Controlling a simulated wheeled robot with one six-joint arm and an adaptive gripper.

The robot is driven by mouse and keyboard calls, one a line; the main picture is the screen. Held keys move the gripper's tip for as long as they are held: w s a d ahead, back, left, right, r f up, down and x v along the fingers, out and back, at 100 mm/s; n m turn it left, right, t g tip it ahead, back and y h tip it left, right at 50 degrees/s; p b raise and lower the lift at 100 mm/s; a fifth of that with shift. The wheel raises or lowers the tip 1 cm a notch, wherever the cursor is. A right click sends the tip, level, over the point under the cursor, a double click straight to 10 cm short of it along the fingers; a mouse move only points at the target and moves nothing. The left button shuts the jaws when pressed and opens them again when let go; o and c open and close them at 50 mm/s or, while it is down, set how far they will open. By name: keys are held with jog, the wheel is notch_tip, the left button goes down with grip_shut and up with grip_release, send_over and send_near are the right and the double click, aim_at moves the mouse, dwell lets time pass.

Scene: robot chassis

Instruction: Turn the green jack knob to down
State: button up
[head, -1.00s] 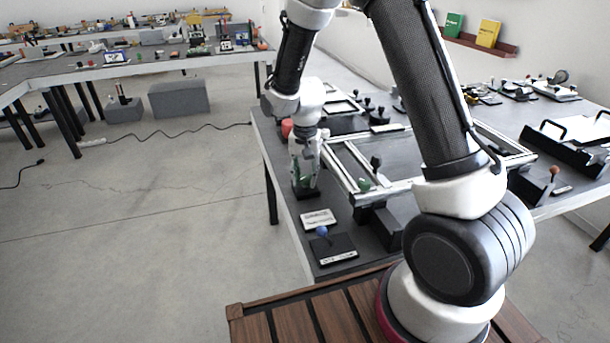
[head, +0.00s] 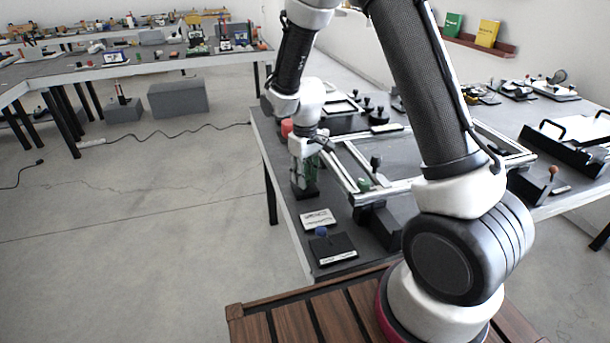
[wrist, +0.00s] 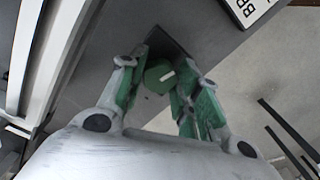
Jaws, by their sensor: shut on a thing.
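The green jack knob (wrist: 158,74), with a white mark on its face, sits on a dark base plate near the table's left edge. The base also shows in the head view (head: 305,193). My gripper (head: 306,178) points down over this base. In the wrist view, the fingers of my gripper (wrist: 162,88) are on both sides of the knob and shut on it. Green parts line the fingers. In the head view the fingers hide most of the knob.
A blue ball knob (head: 321,231) on a black plate and a white label card (head: 318,219) stand nearer on the same table. A metal frame (head: 345,165) lies just right of my gripper. A red object (head: 287,127) stands behind it. Open floor lies left.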

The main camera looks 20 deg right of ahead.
jog(key=shift+n, duration=1.6)
jog(key=o, duration=1)
jog(key=shift+r, duration=0.1)
notch_tip(320, 180, up, 12)
